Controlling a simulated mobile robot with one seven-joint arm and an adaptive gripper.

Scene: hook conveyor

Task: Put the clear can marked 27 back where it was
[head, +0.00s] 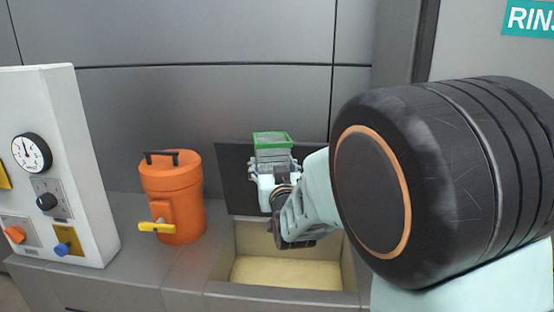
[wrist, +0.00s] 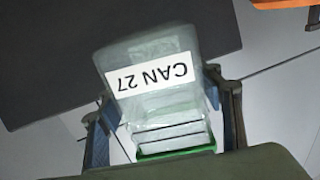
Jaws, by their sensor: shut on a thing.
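The clear can (wrist: 150,100) shows in the wrist view with a white label reading CAN 27, upside down in that picture. It has a green part at its lower end there. In the head view the can (head: 272,155) has a green rim on top and looks upright. My gripper (head: 272,172) is shut on the can from the near side. In the wrist view the fingers of my gripper (wrist: 165,112) are on either side of it. The can is held above the back part of an open tan basin (head: 285,272), in front of a dark panel (head: 232,165).
An orange drum (head: 172,195) with a yellow tap stands left of the basin on the grey counter (head: 135,270). A white control panel (head: 70,150) with a gauge and knobs stands at far left. A grey wall is behind. A teal RINS sign (head: 530,18) is at upper right.

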